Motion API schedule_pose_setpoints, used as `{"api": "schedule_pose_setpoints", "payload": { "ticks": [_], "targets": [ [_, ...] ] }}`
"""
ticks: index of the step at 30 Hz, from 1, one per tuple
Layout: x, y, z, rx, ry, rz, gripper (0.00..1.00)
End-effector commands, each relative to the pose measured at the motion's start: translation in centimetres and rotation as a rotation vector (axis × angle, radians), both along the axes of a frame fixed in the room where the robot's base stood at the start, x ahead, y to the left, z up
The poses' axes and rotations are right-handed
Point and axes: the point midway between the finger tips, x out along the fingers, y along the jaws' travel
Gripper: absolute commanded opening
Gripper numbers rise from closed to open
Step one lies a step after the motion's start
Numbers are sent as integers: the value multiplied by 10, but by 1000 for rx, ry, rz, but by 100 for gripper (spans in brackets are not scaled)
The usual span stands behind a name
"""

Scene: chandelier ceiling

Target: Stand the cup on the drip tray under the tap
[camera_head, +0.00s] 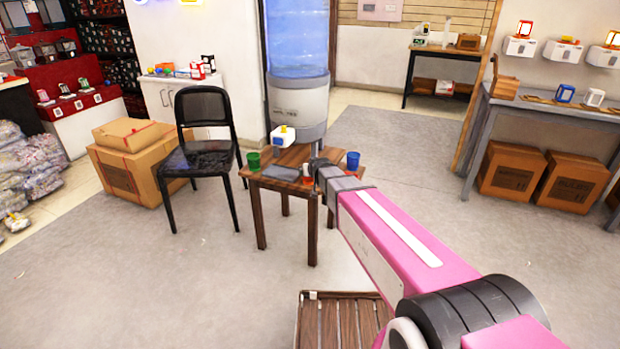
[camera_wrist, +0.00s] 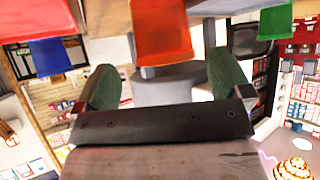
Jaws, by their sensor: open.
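On the small wooden table (camera_head: 262,183) stand a green cup (camera_head: 253,160) at the left and a blue cup (camera_head: 353,160) at the right. Something small and red (camera_head: 308,178) shows beside my gripper (camera_head: 320,168). A flat dark grey piece (camera_head: 283,177), perhaps the drip tray, lies on the table. A white and yellow unit (camera_head: 283,136) stands behind it; I cannot make out a tap. The wrist view looks upside down. There my gripper (camera_wrist: 165,68) is open, with an orange-red cup (camera_wrist: 160,32) ahead of the gap between its fingers, and a green cup (camera_wrist: 276,22) to the right.
A water cooler (camera_head: 298,95) stands behind the table. A black chair (camera_head: 203,150) is close on its left, with a cardboard box (camera_head: 125,165) beyond. A slatted wooden piece (camera_head: 335,320) is low in front. The grey floor (camera_head: 180,270) is mostly clear.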

Motion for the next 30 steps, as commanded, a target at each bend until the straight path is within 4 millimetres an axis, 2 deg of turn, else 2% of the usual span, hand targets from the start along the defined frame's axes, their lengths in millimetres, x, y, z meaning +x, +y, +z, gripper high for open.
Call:
{"api": "schedule_pose_setpoints", "payload": {
  "ticks": [5, 13, 21, 22, 26, 30],
  "targets": [
    [10, 3, -8, 0, 0, 0, 96],
    [38, 12, -30, 0, 1, 0, 96],
    [40, 13, -32, 0, 0, 0, 96],
    [40, 13, -32, 0, 0, 0, 90],
    [40, 13, -32, 0, 1, 0, 47],
    [40, 13, -32, 0, 0, 0, 40]
  ]
}}
